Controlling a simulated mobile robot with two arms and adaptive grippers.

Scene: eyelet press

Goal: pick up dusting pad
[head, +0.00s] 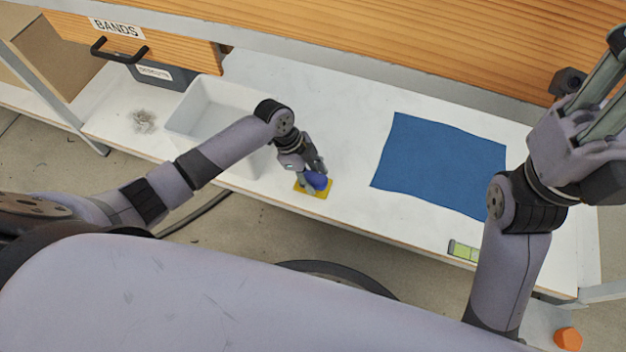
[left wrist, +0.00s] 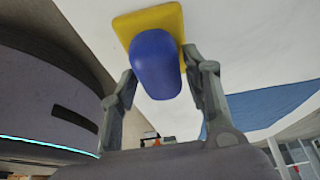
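The dusting pad is a flat yellow pad (head: 325,192) with a rounded blue handle (head: 317,181), and it lies on the white bench near its front edge. In the left wrist view, the yellow base (left wrist: 172,20) and the blue handle (left wrist: 156,65) are large at the top. My left gripper (head: 312,175) is over the pad with its fingers on either side of the handle. They look open and very close to the handle; firm contact cannot be made out. My right gripper (head: 605,85) is raised at the right, away from the pad, and partly out of the picture.
A white bin (head: 205,95) stands on the bench (head: 345,145) behind my left arm. A grey debris patch (head: 143,121) is left of it. A blue cloth (head: 440,160) and a small green-and-white item (head: 463,250) lie to the right. A wooden drawer (head: 160,45) is behind.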

